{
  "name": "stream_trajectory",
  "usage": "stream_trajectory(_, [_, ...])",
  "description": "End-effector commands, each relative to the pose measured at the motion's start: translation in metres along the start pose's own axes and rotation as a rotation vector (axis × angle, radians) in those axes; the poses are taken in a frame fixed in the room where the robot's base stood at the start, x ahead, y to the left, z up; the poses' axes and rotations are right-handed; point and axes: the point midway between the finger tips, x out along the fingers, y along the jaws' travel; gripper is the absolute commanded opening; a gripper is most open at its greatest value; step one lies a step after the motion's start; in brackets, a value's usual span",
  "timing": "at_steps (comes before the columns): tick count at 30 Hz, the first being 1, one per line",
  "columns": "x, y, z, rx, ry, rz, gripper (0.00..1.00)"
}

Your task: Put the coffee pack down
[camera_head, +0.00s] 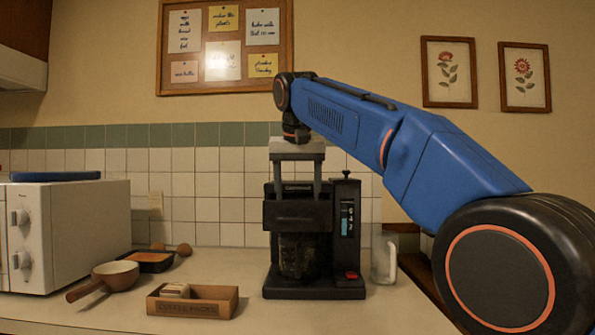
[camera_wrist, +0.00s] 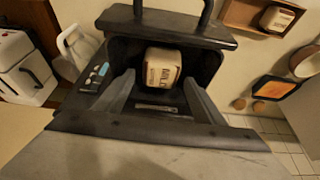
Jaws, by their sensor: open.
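The coffee pack (camera_wrist: 163,68), a small pale packet with dark lettering, lies inside the dark open top of the black coffee maker (camera_head: 285,215) in the wrist view. The machine's walls hide it in the head view. My gripper (camera_head: 297,190) points straight down over the coffee maker, its fingertips reaching into the open top. In the wrist view its two fingers (camera_wrist: 159,82) stand apart, one on each side of the pack, with visible gaps. The gripper is open. The glass carafe (camera_head: 299,257) sits in the lower part of the coffee maker.
A cardboard box (camera_head: 205,307) marked for coffee packs stands at the front left with another pack (camera_head: 176,291) in it. A brown pan (camera_head: 112,276), an orange-topped tray (camera_head: 150,261) and a white microwave (camera_head: 75,235) are further left.

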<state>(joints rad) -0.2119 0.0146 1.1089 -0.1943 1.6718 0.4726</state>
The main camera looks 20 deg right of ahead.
Motion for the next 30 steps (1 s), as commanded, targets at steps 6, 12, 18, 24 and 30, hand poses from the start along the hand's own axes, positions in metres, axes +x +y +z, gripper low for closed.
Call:
stream_trajectory(6, [-0.039,-0.002,-0.002,-0.001,0.003,-0.002,0.63])
stream_trajectory(12, [-0.075,-0.001,-0.002,0.000,0.002,-0.002,0.63])
stream_trajectory(18, [-0.102,-0.001,-0.001,0.000,0.000,0.000,0.63])
stream_trajectory(24, [-0.116,-0.001,-0.001,0.000,0.000,-0.001,0.63])
stream_trajectory(30, [-0.121,0.000,-0.001,0.000,0.000,0.000,0.63])
